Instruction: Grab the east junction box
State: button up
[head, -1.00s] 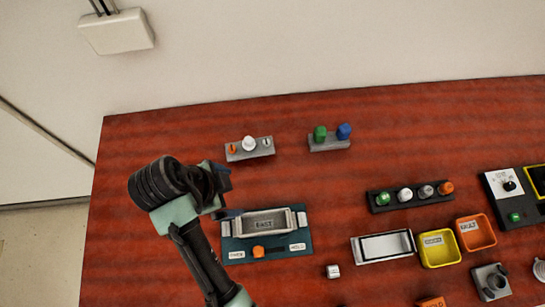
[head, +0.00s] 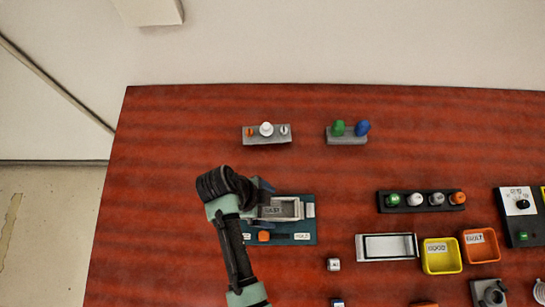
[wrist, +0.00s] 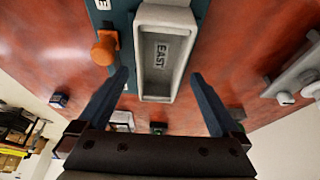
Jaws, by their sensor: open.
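The east junction box (head: 283,208) is a light grey open box with an "EAST" label on its floor. It sits on a teal base plate (head: 284,239) on the red table. It shows upright in the picture in the wrist view (wrist: 179,89). My gripper (wrist: 160,75) is open and empty, its two dark blue fingers apart at the left and right of the box's near end. Contact with the box cannot be told. In the head view my gripper (head: 262,192) hides the box's left end.
An orange knob (head: 264,237) stands on the plate in front of the box. Behind are two grey racks with pegs (head: 267,138) (head: 347,138). To the right are a white-rimmed tray (head: 387,247), a yellow bin (head: 441,257), an orange bin (head: 480,246) and a dark peg rack (head: 421,201).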

aim_at(272, 209)
jog(key=shift+x, duration=1.45)
jog(key=shift+c, duration=0.2)
jog(key=c, duration=1.4)
jog(key=shift+c, duration=0.5)
jog(key=shift+r, duration=0.15)
